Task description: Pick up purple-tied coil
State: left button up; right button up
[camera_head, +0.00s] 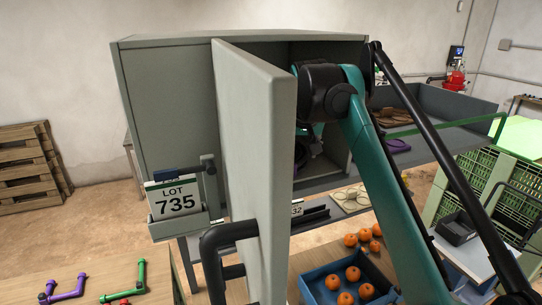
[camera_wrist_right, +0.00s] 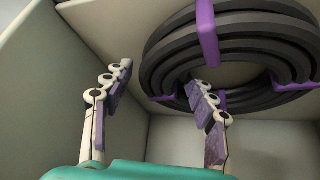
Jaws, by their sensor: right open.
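The purple-tied coil (camera_wrist_right: 172,52) is a thick ring of black hose with purple ties, against a pale inner face of the grey cabinet (camera_head: 165,95). It fills the upper right of the right wrist view. My right gripper (camera_wrist_right: 160,78) is open and empty. Its right finger overlaps the coil's near lower left part in the picture; I cannot tell whether they touch. Its left finger is apart from the coil, to the left. In the head view my right arm reaches into the cabinet, and the door and arm hide most of the inside. My left gripper is out of view.
The cabinet door (camera_head: 250,165) stands open, close to my right arm, with a black handle (camera_head: 212,250). A LOT 735 card (camera_head: 177,198) sits at the left. A blue crate (camera_head: 318,290) of orange fruit stands below right. Cabinet walls are close around my right gripper.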

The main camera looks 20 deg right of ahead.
jog(key=shift+w+d+f, duration=0.1)
jog(key=shift+w+f, duration=0.15)
jog(key=shift+f, duration=0.05)
jog(key=shift+s, duration=0.25)
jog(key=shift+s+r, duration=0.1)
jog(key=shift+c, duration=0.9)
grip_shut()
